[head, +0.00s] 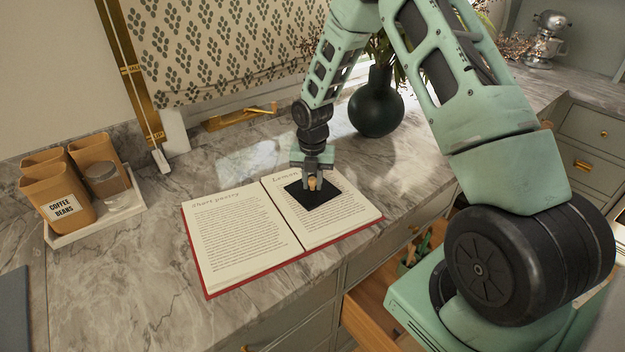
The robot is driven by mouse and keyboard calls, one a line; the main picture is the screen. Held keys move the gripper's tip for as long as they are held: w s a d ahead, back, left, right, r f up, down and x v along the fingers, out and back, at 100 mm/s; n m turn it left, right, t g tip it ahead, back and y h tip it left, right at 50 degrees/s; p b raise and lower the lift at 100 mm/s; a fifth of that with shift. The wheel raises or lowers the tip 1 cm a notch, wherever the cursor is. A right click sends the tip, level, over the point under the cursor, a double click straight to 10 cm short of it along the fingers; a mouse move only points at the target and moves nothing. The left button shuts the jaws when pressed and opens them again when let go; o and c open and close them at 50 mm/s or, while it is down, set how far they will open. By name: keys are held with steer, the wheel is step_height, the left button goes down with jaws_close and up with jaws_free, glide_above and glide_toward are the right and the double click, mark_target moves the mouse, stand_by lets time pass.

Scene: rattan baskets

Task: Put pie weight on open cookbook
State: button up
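The open cookbook (240,237) lies flat on the marble counter, with a red cover edge and printed pages. The pie weight looks to be the flat black square (316,198) with a small tan knob (312,184) on top. It is over the upper part of the right page; I cannot tell whether it touches the page. My gripper (313,176) points down from above, its fingers around the knob. The fingers look closed on the knob, which partly hides between them.
A white tray (67,238) with tan canisters (57,198) and a glass jar (102,182) stands at the left. A dark round vase (376,106) stands behind my gripper. A wooden drawer (368,318) is open below the counter's front edge.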

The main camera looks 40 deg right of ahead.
mark_target(312, 178)
steer(key=o, duration=0.4)
steer(key=shift+c, duration=0.2)
step_height(312, 178, up, 12)
steer(key=b, duration=0.3)
steer(key=s+a+r+m, duration=0.3)
steer(key=s+a+m, duration=0.1)
steer(key=a, duration=0.6)
steer(key=s+a+r+m, duration=0.2)
steer(key=s+a+m, duration=0.4)
steer(key=s+a, duration=0.45)
steer(key=s+a+m, duration=0.2)
steer(key=s+m, duration=0.2)
steer(key=s, duration=0.4)
steer(key=s+a+m, duration=0.3)
steer(key=s+m, duration=0.2)
steer(key=s, duration=0.3)
steer(key=shift+s+a+r+m+y, duration=0.2)
steer(key=shift+a+m+y, duration=0.1)
